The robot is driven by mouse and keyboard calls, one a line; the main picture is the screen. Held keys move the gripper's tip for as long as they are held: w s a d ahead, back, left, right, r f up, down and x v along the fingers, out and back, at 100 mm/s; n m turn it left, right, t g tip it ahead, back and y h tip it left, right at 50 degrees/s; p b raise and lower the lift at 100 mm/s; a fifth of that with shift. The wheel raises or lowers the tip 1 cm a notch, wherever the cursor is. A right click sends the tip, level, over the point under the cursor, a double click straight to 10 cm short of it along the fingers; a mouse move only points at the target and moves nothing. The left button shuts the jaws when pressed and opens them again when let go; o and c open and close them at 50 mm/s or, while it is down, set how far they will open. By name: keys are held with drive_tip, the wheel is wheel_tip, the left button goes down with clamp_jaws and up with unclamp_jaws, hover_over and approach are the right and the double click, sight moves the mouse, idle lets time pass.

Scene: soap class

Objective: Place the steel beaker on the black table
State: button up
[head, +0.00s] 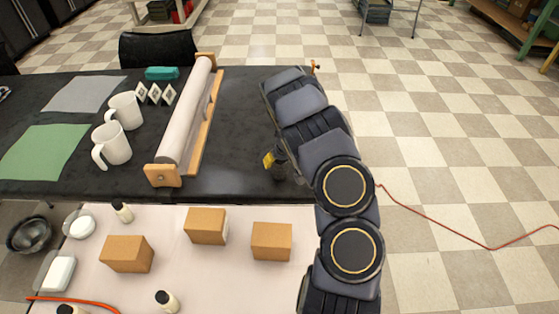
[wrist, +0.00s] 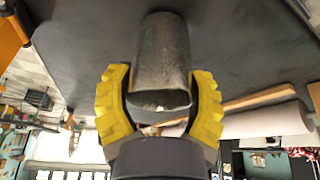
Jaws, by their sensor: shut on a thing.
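The steel beaker (wrist: 162,62) is a grey, worn cylinder in the wrist view. My gripper (wrist: 160,95) has its two yellow fingers closed around the beaker, one on each side. The black table (wrist: 90,40) fills the picture behind the beaker; whether the beaker touches it I cannot tell. In the head view the black table (head: 235,150) runs across the middle. My gripper (head: 272,158) shows there as a yellow fingertip, low over the table's right part. My arm hides most of the gripper, and I cannot make out the beaker.
A paper roll on a wooden holder (head: 186,120) lies left of my gripper. Two white mugs (head: 112,146), photo cards (head: 155,95) and a green sheet (head: 42,152) are further left. A pale front table (head: 200,275) holds brown boxes (head: 271,241) and small bottles. Bare table lies between roll and gripper.

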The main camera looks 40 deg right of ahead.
drive_tip(key=shift+f, duration=0.25)
drive_tip(key=o, duration=1.2)
drive_tip(key=v, duration=1.2)
drive_tip(key=s+a+r+n+g+y, duration=0.15)
drive_tip(key=a+r, duration=0.25)
drive_tip(key=a, duration=0.4)
drive_tip(key=s+a+r+y, duration=0.15)
drive_tip(key=a+r, duration=0.25)
drive_tip(key=a, duration=0.4)
drive_tip(key=s+a+r+n+g+y, duration=0.1)
drive_tip(key=s+a+r, duration=0.25)
drive_tip(key=a, duration=0.45)
drive_tip(key=s+a+r+n+g+h, duration=0.1)
drive_tip(key=s+a+r, duration=0.1)
drive_tip(key=s, duration=0.6)
drive_tip(key=s+a+r+n+g+h, duration=0.1)
drive_tip(key=s+a+r+g, duration=0.1)
drive_tip(key=s+a, duration=0.3)
drive_tip(key=s, duration=0.4)
